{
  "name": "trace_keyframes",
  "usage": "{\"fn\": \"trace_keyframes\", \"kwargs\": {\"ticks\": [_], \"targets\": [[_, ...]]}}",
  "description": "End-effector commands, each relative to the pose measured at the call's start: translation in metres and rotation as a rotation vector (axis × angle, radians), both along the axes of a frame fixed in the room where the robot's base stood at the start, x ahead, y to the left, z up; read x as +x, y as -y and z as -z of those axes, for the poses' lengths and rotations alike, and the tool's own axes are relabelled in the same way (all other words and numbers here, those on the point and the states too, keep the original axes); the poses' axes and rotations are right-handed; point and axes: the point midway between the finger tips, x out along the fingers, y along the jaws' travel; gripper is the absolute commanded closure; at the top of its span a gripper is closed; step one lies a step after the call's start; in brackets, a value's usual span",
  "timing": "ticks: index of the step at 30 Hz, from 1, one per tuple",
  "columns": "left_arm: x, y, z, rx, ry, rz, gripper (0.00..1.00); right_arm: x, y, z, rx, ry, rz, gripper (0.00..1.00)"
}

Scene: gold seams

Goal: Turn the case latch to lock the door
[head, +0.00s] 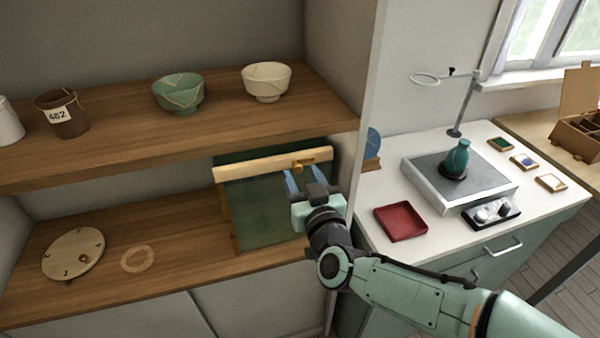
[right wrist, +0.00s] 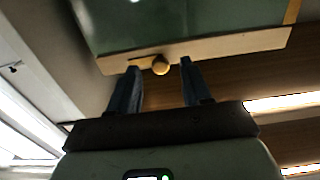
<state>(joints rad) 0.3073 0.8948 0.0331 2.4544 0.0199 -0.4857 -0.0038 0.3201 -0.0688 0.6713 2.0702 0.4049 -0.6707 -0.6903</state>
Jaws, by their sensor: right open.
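The case (head: 265,212) stands on the lower shelf, with a greenish door panel and a pale wooden rail (head: 250,170) along its top. The brass latch (head: 301,166) sits on the rail near its right end. In the right wrist view the latch shows as a round brass knob (right wrist: 160,66) with a thin bar pointing left along the rail (right wrist: 230,46). My right gripper (head: 308,179) is open and empty in front of the latch. In the right wrist view its blue fingertips (right wrist: 160,70) stand either side of the knob, without visible contact. My left gripper is not in view.
The upper shelf (head: 120,105) overhangs the case closely, bearing a green bowl (head: 178,93), a white bowl (head: 266,81) and a brown pot (head: 62,114). A cabinet side panel stands right of the case.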

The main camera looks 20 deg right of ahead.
Motion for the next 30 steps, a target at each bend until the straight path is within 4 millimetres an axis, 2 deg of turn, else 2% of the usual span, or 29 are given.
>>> {"fn": "trace_keyframes", "kwargs": {"ticks": [6, 15, 16, 20, 30], "targets": [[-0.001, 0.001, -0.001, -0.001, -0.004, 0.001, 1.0, 0.017, -0.001, 0.0, 0.001, 0.0, -0.001, 0.52], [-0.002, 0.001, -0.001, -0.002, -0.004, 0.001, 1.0, 0.019, -0.001, 0.0, 0.0, 0.0, -0.001, 0.52], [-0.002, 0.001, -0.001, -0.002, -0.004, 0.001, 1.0, 0.019, -0.001, 0.0, 0.0, 0.0, -0.001, 0.58], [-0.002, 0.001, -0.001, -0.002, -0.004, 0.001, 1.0, 0.019, -0.001, 0.0, 0.0, 0.0, -0.001, 1.0], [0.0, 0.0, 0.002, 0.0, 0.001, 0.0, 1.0, 0.019, -0.001, 0.0, 0.026, -0.001, -0.001, 1.0]]}}
